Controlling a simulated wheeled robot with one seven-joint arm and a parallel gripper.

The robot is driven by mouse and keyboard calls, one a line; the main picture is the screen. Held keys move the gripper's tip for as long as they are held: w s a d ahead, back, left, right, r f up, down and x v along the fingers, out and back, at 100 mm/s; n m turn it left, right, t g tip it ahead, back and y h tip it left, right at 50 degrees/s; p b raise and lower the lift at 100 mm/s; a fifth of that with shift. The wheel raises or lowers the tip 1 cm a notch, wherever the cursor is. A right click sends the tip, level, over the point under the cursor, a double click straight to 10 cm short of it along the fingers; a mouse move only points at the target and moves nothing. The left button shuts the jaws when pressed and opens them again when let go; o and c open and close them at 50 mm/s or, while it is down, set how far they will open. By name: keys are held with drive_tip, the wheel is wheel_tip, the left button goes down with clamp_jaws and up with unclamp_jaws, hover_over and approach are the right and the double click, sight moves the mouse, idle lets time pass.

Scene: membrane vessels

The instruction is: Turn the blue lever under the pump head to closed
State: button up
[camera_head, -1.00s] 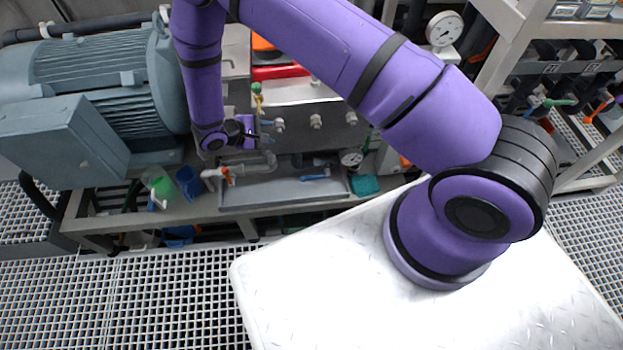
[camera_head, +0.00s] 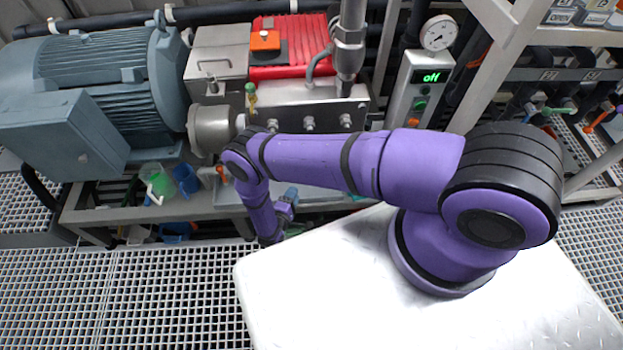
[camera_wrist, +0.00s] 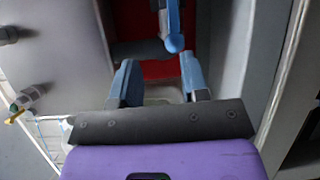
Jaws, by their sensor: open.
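In the wrist view a blue lever (camera_wrist: 173,28) with a rounded end hangs from the top, its end just beyond my fingertips and nearer the right finger. My gripper (camera_wrist: 158,62) is open, its two blue fingers apart with nothing between them. In the head view my gripper (camera_head: 290,196) is low in front of the steel pump head (camera_head: 330,116), over the bench's front edge. The lever cannot be made out there; my arm covers much of the area under the pump head.
A large grey motor (camera_head: 95,75) stands at the left. A green container (camera_head: 160,183) and a blue cup (camera_head: 187,179) sit on the bench. Grey walls flank the lever in the wrist view.

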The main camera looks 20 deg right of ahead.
drive_tip(key=shift+t+y, duration=0.4)
drive_tip(key=shift+t, duration=0.3)
drive_tip(key=w+d, duration=0.2)
drive_tip(key=w+d+f, duration=0.1)
drive_tip(key=w+d, duration=0.1)
drive_tip(key=d, duration=0.1)
drive_tip(key=w+d+f, duration=0.1)
drive_tip(key=w+d, duration=0.1)
drive_tip(key=d, duration=0.1)
drive_tip(key=shift+w+d+f, duration=0.15)
drive_tip(key=shift+w+f, duration=0.05)
drive_tip(key=shift+w, duration=0.05)
clamp_jaws()
